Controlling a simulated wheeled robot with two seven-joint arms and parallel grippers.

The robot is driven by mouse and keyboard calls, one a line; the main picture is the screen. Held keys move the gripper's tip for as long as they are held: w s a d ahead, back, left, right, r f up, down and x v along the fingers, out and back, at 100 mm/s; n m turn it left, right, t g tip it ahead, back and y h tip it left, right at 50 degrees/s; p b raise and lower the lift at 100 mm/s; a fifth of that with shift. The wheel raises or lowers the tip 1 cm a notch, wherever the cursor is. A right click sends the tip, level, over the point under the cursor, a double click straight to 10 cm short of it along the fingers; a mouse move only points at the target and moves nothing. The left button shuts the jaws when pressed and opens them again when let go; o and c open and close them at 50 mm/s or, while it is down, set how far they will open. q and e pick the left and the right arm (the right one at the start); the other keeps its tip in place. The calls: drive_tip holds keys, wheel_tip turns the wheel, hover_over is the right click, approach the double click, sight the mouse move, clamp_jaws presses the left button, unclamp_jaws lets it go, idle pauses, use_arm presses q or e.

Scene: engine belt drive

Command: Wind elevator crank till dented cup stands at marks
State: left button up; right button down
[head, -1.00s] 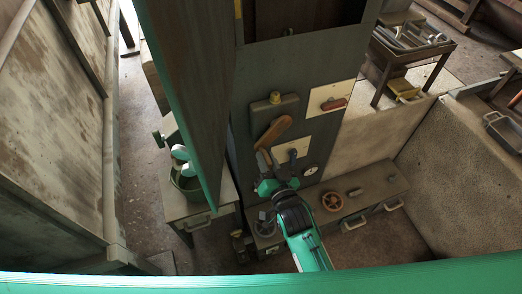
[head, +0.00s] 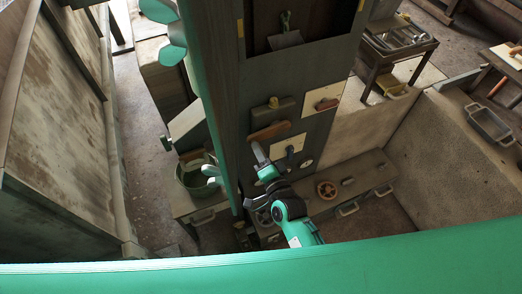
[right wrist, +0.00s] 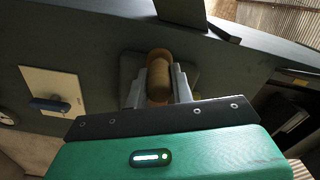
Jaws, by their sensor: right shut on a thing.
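The wooden crank (head: 270,131) is on the front of the dark elevator casing (head: 238,85) and lies nearly level. My right gripper (head: 257,152) is at its left end. In the right wrist view its fingers are shut on either side of the round wooden crank handle (right wrist: 158,75). Teal scoop-like cups (head: 172,53) stick out along the casing's left side. I cannot tell which cup is dented. Small yellow marks (head: 240,32) flank the casing's upper opening. A small green piece and a grey plate (head: 285,40) show inside it. My left gripper is out of view.
A green bucket (head: 193,185) stands on a low bench left of the casing. A tool table (head: 395,52) stands behind.

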drive_tip(key=shift+w+r+m+p, duration=0.1)
drive_tip(key=shift+r+m+p, duration=0.4)
drive_tip(key=shift+r+m, duration=0.35)
drive_tip(key=c, duration=1.2)
unclamp_jaws()
drive_tip(key=shift+d, duration=0.1)
drive_tip(key=shift+f, duration=0.1)
drive_tip(key=shift+s+f, duration=0.15)
drive_tip(key=shift+s, duration=0.3)
drive_tip(key=b+v, duration=0.2)
drive_tip(key=v, duration=1.1)
drive_tip(key=shift+b, duration=0.35)
